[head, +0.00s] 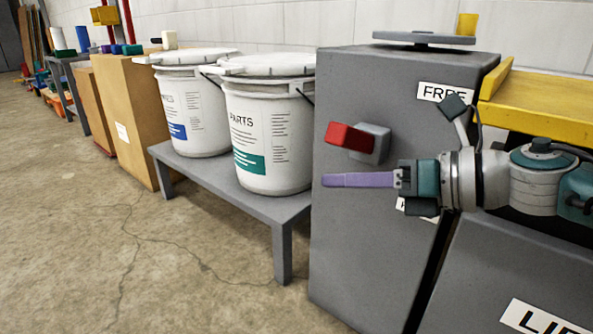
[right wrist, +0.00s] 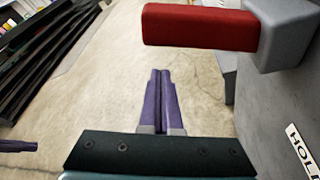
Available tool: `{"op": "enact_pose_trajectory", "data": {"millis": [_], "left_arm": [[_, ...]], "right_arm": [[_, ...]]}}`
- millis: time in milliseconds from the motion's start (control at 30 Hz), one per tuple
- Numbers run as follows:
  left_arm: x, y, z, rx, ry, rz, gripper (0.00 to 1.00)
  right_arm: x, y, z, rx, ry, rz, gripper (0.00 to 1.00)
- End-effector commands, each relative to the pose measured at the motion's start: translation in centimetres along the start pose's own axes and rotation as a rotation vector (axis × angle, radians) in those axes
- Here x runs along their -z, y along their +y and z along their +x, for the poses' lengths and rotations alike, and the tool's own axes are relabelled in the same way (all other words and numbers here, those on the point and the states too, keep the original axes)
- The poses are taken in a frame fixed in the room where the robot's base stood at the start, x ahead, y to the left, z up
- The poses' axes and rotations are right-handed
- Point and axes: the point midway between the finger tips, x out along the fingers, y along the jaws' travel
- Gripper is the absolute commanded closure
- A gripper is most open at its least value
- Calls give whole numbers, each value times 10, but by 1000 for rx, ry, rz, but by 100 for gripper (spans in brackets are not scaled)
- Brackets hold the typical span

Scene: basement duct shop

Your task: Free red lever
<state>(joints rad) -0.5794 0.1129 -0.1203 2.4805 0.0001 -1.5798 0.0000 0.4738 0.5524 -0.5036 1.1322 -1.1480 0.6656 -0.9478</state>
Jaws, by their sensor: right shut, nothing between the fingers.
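The red lever (head: 350,137) sticks out to the left from a grey mount (head: 375,143) on the face of a tall grey cabinet. The lever also shows across the top of the right wrist view (right wrist: 200,27). A white FREE label (head: 444,92) is above it; a HOLD label (right wrist: 303,150) is below, partly hidden by my right arm in the head view. My right gripper (head: 325,180) has purple fingers, shut and empty. They point left, below the lever and apart from it in the picture. My left gripper does not show in the head view.
The cabinet (head: 345,240) stands beside a low grey bench (head: 235,197) with two white buckets (head: 268,135). A yellow shelf (head: 540,105) is at the right, near my arm. Concrete floor lies open at left. A purple piece (right wrist: 15,146) at the wrist view's left edge is unclear.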

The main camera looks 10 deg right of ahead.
Motion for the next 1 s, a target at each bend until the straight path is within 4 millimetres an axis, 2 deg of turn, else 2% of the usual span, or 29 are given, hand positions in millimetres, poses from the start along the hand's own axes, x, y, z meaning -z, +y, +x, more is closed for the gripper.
{"op": "enact_pose_trajectory", "data": {"millis": [33,200,400,600,1000], "left_arm": [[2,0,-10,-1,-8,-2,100],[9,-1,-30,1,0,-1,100],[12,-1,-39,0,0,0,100],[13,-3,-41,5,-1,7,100],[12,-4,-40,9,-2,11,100]], "right_arm": [[-3,1,-17,5,5,0,100],[-3,3,-57,4,7,0,100],[0,2,-88,3,6,2,100],[1,2,-100,1,4,1,100],[1,2,-100,1,4,0,100]]}}
